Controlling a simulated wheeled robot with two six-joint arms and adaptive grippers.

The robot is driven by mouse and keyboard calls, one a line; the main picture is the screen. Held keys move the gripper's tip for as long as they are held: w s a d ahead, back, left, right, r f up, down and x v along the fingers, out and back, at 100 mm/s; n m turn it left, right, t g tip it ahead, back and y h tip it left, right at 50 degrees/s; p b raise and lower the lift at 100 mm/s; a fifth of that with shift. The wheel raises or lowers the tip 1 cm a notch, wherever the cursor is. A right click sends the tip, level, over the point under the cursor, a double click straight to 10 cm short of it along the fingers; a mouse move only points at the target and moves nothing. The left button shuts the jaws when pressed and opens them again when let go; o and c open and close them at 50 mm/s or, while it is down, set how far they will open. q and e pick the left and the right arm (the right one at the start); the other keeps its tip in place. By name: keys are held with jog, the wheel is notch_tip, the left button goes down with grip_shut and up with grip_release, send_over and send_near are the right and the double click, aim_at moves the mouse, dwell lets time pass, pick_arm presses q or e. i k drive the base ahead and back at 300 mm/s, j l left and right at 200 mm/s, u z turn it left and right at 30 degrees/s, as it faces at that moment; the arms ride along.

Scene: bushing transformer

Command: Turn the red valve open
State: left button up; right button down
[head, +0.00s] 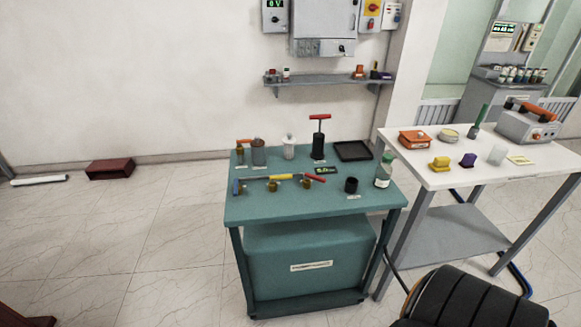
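The valve with the red handle (314,178) is at the right end of a row of small brass-coloured valves on a teal table. Its handle slopes slightly down to the right. A yellow handle (282,178) lies roughly along the row in the middle. A blue handle (237,187) points toward the near side at the left end. The view is too small to tell the inner state of the red valve. Neither of my grippers shows in the head view.
The teal table (225,213) also holds a black pump with a red T-handle (320,117), a black tray (353,151), a bottle (383,170) and a dark cup (351,185). A white table (435,181) stands at right. The floor left is mostly clear.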

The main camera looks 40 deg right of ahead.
aim_at(307, 176)
jog(key=k+l+u, duration=0.1)
jog(key=l, duration=0.3)
jog(key=k+l+u, duration=0.15)
jog(key=l, duration=0.25)
jog(key=k+l+u, duration=0.1)
jog(key=l, duration=0.25)
jog(key=k+l+u, duration=0.15)
jog(key=l, duration=0.2)
jog(key=k+l+u, duration=0.1)
jog(key=l, duration=0.25)
jog(key=k, duration=0.1)
